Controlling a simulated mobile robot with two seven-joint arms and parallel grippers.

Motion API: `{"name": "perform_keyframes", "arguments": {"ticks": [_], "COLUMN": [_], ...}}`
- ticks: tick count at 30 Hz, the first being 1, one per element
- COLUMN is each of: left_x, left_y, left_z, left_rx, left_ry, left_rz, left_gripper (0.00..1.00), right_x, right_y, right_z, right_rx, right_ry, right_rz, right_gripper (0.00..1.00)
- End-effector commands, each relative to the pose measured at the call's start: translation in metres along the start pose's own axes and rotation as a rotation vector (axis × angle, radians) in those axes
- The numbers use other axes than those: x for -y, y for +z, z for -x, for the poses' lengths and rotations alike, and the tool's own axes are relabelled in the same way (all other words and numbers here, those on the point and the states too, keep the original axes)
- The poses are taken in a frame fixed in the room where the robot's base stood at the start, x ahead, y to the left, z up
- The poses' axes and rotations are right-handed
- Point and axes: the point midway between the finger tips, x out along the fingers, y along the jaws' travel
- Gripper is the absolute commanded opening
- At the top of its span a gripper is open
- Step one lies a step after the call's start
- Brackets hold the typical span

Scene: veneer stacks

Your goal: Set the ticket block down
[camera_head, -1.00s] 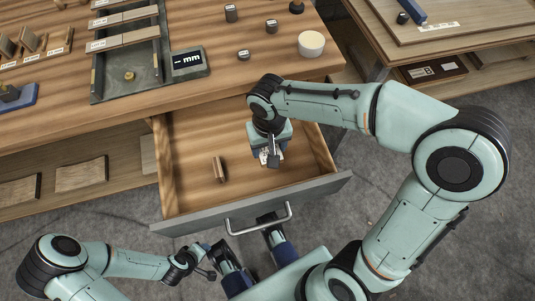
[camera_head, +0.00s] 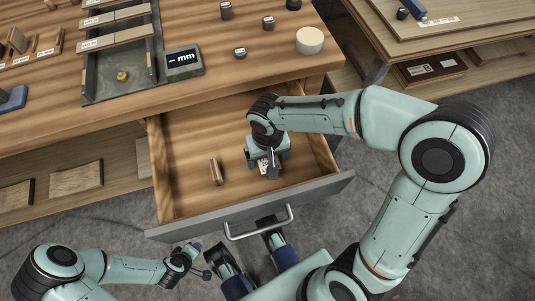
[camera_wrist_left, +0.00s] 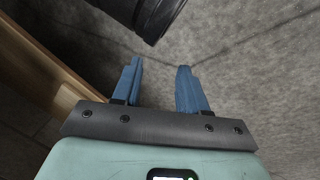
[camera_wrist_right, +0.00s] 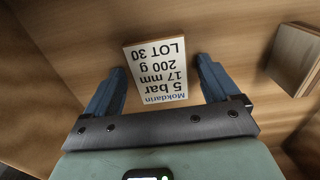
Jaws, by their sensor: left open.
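The ticket block (camera_wrist_right: 157,72), with a white printed label reading Mokdarin, 5 bar, 17 mm, 200 g, LOT 30, appears label up on the drawer floor. Its label shows partly in the head view (camera_head: 263,167), below my right gripper (camera_head: 268,166). In the right wrist view the fingers (camera_wrist_right: 160,72) stand open on either side of the block, with a visible gap at the right finger. The gripper hides part of the block in the head view. My left gripper (camera_head: 201,262) is open and empty outside the drawer, over the grey floor (camera_wrist_left: 240,75).
The open drawer (camera_head: 190,130) has a grey front (camera_head: 325,193) with a bar handle. A small wooden block (camera_head: 215,171) stands left of my right gripper inside it.

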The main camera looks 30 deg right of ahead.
Motion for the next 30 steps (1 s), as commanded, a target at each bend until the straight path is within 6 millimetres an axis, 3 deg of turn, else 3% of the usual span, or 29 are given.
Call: {"name": "perform_keyframes", "arguments": {"ticks": [7,11,24,30], "left_x": [0.000,-0.002,-0.014,-0.016], "left_y": [0.001,0.006,0.049,0.059], "left_z": [0.001,0.006,0.044,0.051], "left_rx": [0.002,0.020,0.154,0.186], "left_ry": [0.000,0.001,0.010,0.011], "left_rz": [0.000,-0.001,-0.012,-0.015], "left_gripper": [0.43,0.43,0.43,0.43], "right_x": [0.000,0.000,0.000,0.000], "right_y": [0.000,-0.001,0.000,0.000], "right_z": [0.001,0.012,0.101,0.121], "right_rx": [0.000,-0.003,-0.004,-0.002], "right_ry": [0.000,-0.001,-0.002,-0.001], "right_rz": [0.000,-0.001,0.000,0.000], "right_gripper": [0.88,0.88,0.88,0.88]}}
